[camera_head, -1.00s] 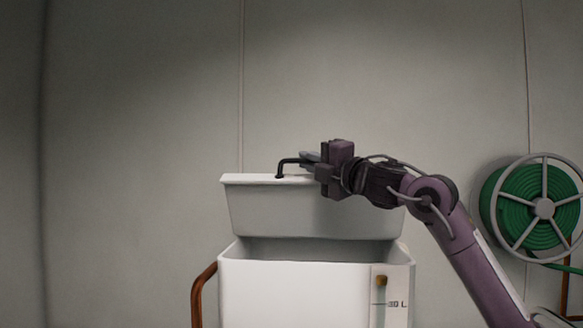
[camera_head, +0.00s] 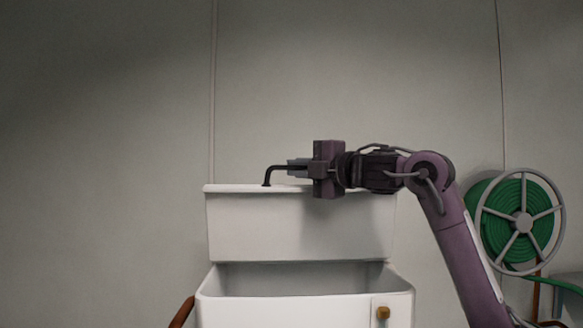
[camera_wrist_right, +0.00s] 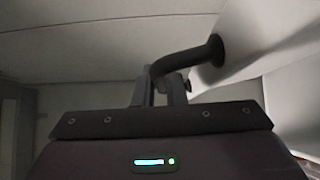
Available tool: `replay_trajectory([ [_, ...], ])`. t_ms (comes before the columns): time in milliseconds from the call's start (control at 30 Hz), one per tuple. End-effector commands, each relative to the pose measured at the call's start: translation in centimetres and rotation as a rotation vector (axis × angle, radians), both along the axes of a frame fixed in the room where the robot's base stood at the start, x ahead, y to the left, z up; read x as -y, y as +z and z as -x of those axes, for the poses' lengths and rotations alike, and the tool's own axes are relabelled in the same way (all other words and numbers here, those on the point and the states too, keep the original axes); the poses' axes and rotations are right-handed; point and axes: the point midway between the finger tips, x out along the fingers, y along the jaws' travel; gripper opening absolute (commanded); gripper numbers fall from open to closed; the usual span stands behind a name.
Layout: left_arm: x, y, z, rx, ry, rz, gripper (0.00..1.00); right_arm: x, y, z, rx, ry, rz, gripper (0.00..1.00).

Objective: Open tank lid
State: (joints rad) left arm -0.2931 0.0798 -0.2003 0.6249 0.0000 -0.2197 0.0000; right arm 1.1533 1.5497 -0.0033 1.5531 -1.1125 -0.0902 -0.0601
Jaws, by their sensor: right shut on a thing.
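The white tank (camera_head: 300,308) stands in front of me with its top open. Its white lid (camera_head: 295,228) stands raised, near upright, at the back of the tank. A black bar handle (camera_head: 268,174) sits on the lid's upper edge. My right gripper (camera_head: 296,168) is shut on the handle. In the right wrist view the fingers (camera_wrist_right: 160,92) close around the black handle (camera_wrist_right: 192,60), whose end meets the white lid (camera_wrist_right: 250,45). The handle part between the fingers is partly hidden. My left gripper is not in view.
A green hose reel (camera_head: 522,222) hangs at the right. A brown curved pipe (camera_head: 182,312) is beside the tank's left side. A brown knob (camera_head: 383,313) is on the tank's front. The wall behind is bare, and the space left of the tank is clear.

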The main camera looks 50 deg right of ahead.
Motion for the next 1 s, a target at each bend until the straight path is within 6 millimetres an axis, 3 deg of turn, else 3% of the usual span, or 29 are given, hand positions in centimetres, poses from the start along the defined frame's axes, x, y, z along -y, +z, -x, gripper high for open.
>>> replay_trajectory([
  [333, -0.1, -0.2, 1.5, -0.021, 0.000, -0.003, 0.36, 0.0, -0.2, -0.1, -0.006, 0.002, -0.001, 0.00],
  [367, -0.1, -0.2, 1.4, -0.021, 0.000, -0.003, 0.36, 0.0, -0.2, -0.1, -0.006, 0.003, -0.001, 0.15],
  [400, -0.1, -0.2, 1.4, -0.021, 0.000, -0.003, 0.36, 0.0, -0.2, -0.1, -0.006, 0.003, -0.001, 0.20],
  [700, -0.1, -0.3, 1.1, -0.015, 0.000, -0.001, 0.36, 0.0, -0.2, 0.1, -0.004, 0.001, 0.000, 0.20],
  [1000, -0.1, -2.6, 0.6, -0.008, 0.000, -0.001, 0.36, -0.3, -0.7, 4.5, -0.003, -0.002, 0.002, 0.20],
])
